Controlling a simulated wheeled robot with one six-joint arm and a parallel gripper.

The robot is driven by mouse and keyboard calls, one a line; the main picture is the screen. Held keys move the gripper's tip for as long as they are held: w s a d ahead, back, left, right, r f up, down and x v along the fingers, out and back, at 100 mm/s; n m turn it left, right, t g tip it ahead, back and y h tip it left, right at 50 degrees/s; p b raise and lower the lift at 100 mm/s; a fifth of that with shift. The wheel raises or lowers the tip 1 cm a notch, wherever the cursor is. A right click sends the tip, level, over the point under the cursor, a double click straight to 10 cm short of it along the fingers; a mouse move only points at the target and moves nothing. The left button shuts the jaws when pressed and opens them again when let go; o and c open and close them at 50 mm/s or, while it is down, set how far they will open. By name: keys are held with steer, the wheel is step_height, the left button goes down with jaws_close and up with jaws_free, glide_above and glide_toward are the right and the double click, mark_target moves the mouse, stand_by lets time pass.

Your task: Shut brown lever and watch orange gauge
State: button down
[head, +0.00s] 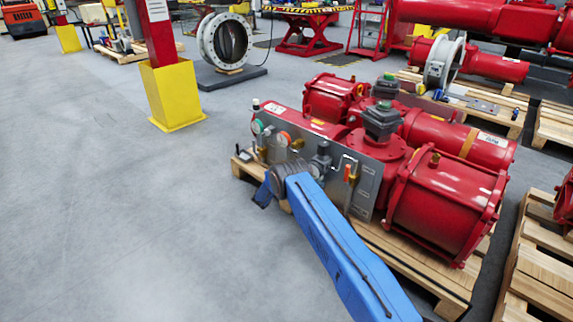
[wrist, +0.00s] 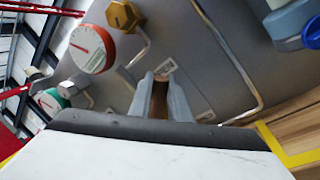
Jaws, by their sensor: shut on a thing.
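The brown lever (wrist: 160,99) shows in the wrist view as a narrow strip between the two grey fingers of my gripper (wrist: 161,88). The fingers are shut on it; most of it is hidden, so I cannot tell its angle. In the head view the orange gauge (head: 284,138) sits on the grey panel (head: 368,182), just above my wrist. My fingertips are hidden there.
A green-rimmed gauge (wrist: 50,100) is left of the orange one. A brass fitting (wrist: 123,16) and bent metal tubes are close to my fingers. The red actuator (head: 445,205) stands on a wooden pallet (head: 408,268). Open grey floor (head: 110,220) lies to the left.

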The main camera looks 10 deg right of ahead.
step_height(320, 180, down, 7)
steer(key=s+d+m+g+h, duration=0.1)
steer(key=s+m+g+h, duration=0.1)
steer(key=m, duration=0.8)
steer(key=shift+d+h, duration=0.2)
steer(key=shift+h, duration=0.3)
steer(key=c, duration=1.7)
jaws_free()
steer(key=shift+o, duration=0.2)
steer(key=shift+r, duration=0.1)
steer(key=v, duration=1.7)
steer(key=shift+a, duration=0.3)
steer(key=shift+s, duration=0.1)
